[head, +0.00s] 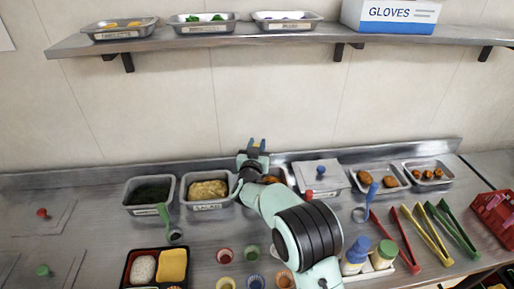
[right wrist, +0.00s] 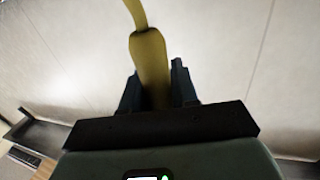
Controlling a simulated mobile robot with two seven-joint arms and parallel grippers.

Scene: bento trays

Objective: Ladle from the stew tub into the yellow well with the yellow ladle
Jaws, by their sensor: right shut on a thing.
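My right gripper (head: 256,145) is raised above the tub row, in front of the back wall. It is shut on the yellow ladle; the yellow handle (right wrist: 150,65) stands between the fingers in the right wrist view. The ladle's bowl is not in view. A tub of brown food (head: 271,179), perhaps the stew tub, is mostly hidden behind my right arm. A black bento tray (head: 127,269) at the bottom left has a yellow square compartment (head: 173,265) beside one with white food. I cannot tell whether that is the yellow well. My left gripper is not in view.
Tubs of dark greens (head: 150,192) and salad (head: 208,190) stand left of my arm. A shelf (head: 280,38) runs above.

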